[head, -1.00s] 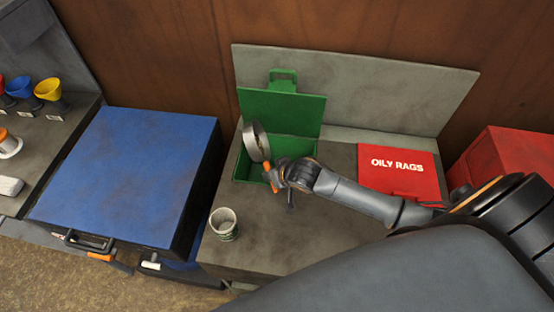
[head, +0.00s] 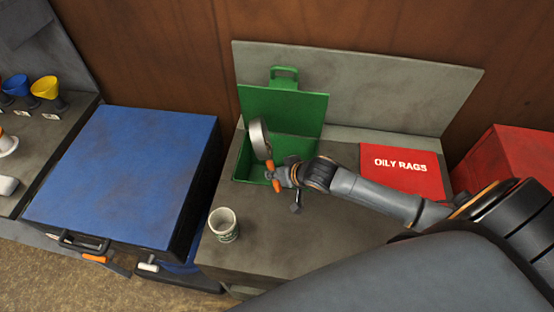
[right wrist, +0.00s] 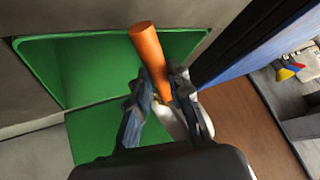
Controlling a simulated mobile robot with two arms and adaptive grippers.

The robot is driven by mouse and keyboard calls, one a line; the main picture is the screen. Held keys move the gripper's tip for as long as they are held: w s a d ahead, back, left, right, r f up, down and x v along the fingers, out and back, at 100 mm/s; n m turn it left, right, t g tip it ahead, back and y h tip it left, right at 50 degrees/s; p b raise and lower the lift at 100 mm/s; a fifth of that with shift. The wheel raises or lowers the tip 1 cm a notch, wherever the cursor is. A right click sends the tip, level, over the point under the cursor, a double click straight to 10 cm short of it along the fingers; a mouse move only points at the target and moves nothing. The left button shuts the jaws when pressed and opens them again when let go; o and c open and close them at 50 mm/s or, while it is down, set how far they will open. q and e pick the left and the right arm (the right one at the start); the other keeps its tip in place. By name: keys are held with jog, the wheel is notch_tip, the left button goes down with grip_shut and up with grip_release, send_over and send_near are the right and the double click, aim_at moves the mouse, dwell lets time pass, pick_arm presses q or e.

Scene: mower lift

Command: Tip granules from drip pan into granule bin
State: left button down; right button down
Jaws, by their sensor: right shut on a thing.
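The drip pan (head: 259,138) is a round, shallow grey pan with an orange handle (head: 274,181). It stands steeply on edge above the open green granule bin (head: 243,165), whose lid (head: 290,109) is raised behind it. My right gripper (head: 276,176) is shut on the handle near the bin's front edge. In the right wrist view the orange handle (right wrist: 148,50) sticks out between the fingers of my right gripper (right wrist: 166,90), with the green bin (right wrist: 55,65) beyond. No granules can be made out. My left gripper is not in view.
A white cup (head: 224,224) stands on the grey bench in front of the bin. A red OILY RAGS lid (head: 402,173) is to the right. A blue-topped cabinet (head: 125,175) stands left, and a grey panel (head: 390,85) rises behind.

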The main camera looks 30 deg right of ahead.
jog(key=shift+s+d+y+b, duration=0.1)
jog(key=shift+d+y+b, duration=0.2)
jog(key=shift+b, duration=0.25)
jog(key=shift+d+t, duration=0.25)
jog(key=shift+t, duration=0.05)
jog(key=shift+a+y, duration=0.15)
jog(key=shift+y, duration=0.15)
jog(key=shift+d+m, duration=0.25)
jog(key=shift+m, duration=0.05)
jog(key=shift+a+y+b, duration=0.15)
jog(key=shift+y+b, duration=0.15)
jog(key=shift+s+d+t, duration=0.1)
jog(key=shift+d+t, duration=0.1)
jog(key=shift+t, duration=0.1)
